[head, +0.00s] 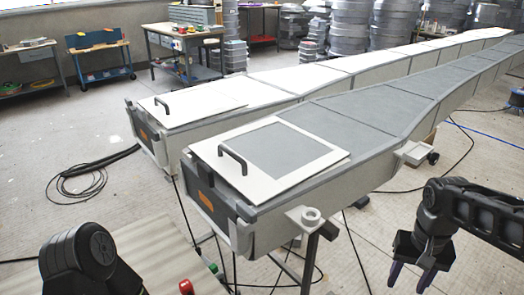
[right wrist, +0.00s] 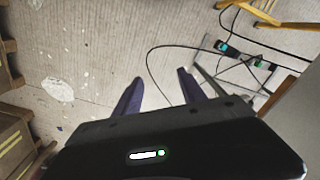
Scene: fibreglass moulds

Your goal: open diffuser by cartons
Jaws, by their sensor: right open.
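Two long mould-like bodies, one white (head: 285,82) and one grey-topped (head: 365,108), run side by side into the distance. Each has a flat panel with a black bar handle at its near end: the near panel (head: 318,153) and the far panel (head: 222,101). Both panels lie flat. I cannot tell which part is the diffuser. Brown boxes that look like cartons (right wrist: 14,140) stand at the left edge of the right wrist view. My right gripper (head: 410,277) is open and empty, pointing down over the floor, right of the grey-topped body and apart from it. My left gripper is out of view.
Black cables (head: 75,182) lie on the floor at left, and more cables run beneath the bodies. A blue workbench (head: 100,62) and a grey bench (head: 185,50) stand behind. A small bracket (head: 412,153) juts from the grey-topped body's right side. Floor below my right gripper is mostly clear.

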